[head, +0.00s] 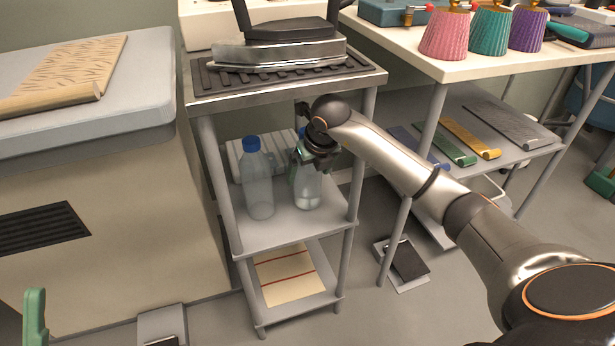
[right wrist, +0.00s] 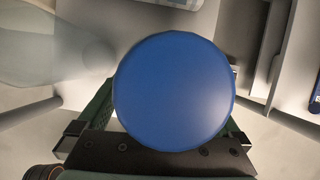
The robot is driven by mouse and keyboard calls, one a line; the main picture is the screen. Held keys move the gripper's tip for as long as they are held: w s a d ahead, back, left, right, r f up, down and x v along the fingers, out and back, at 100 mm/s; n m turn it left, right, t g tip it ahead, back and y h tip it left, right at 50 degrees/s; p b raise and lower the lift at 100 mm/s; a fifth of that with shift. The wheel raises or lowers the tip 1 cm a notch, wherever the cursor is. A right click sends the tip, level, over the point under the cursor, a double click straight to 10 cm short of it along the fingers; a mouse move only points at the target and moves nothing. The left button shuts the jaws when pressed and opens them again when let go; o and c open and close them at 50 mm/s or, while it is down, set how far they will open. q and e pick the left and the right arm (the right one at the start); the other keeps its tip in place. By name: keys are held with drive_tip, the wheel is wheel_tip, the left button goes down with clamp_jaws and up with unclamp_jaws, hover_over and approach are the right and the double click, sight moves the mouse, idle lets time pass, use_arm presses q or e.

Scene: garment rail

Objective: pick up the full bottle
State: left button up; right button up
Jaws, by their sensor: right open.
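Two clear bottles stand upright on the middle shelf of a narrow rack in the head view. The left bottle (head: 257,185) has a blue cap and looks evenly grey-blue. The right bottle (head: 307,188) stands beside it, its top hidden by my right gripper (head: 312,156). A level line shows low in the right bottle; how full each is, I cannot tell surely. My right gripper is open around the right bottle's upper part. In the right wrist view the blue cap (right wrist: 174,92) lies between the green fingers. A green fingertip of my left gripper (head: 35,318) shows at bottom left.
The rack's shelf (head: 283,237) has posts at its corners. An iron (head: 280,50) stands on the ribbed top directly above. A pale ribbed object (head: 236,155) sits behind the bottles. A table with lampshades (head: 445,35) is at right, a padded board (head: 140,95) at left.

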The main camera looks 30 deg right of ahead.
drive_tip(key=shift+f, duration=0.25)
drive_tip(key=shift+c, duration=0.4)
clamp_jaws()
drive_tip(key=shift+w+r, duration=0.1)
idle(0.3)
